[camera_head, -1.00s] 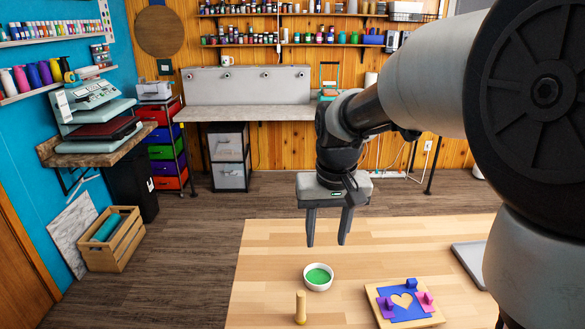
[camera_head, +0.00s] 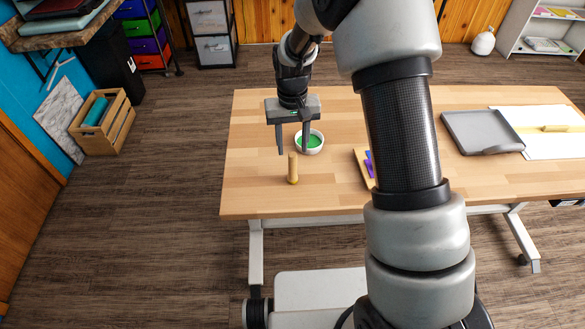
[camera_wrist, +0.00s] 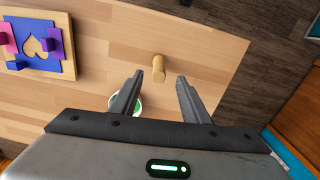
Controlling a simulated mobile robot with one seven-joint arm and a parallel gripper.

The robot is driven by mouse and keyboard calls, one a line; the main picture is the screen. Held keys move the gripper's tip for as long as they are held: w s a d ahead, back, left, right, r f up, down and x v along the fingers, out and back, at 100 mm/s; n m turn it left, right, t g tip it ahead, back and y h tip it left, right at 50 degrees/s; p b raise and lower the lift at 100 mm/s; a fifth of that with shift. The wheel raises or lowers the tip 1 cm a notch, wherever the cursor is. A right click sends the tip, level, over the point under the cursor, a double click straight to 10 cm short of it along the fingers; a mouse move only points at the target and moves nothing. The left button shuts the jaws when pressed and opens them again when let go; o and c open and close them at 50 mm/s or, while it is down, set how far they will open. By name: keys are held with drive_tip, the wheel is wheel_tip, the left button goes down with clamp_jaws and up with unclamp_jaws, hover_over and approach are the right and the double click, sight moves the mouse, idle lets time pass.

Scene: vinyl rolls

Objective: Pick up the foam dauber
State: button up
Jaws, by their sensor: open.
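The foam dauber, a light wooden peg with a slightly wider base (camera_head: 293,169), stands upright near the front left edge of the wooden table. It also shows in the wrist view (camera_wrist: 158,68), beyond the fingertips and roughly centred between them. My gripper (camera_head: 293,152) is open and points down, above and just behind the dauber. In the wrist view the gripper's two fingers (camera_wrist: 158,82) are apart, with nothing between them. A white bowl of green paint (camera_head: 310,142) stands right behind the dauber, partly covered by a finger.
The stencil board (camera_wrist: 67,62) with blue and pink pieces lies to the dauber's right in the head view, mostly hidden by my arm. A grey tray (camera_head: 482,131) and white paper (camera_head: 545,140) lie farther right. The table (camera_head: 258,190) is bare left of the dauber.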

sight(292, 155)
drive_tip(key=shift+w+f, duration=0.2)
drive_tip(key=shift+f, duration=1.5)
drive_tip(key=shift+w+f, duration=0.2)
drive_tip(key=shift+f, duration=1.45)
clamp_jaws()
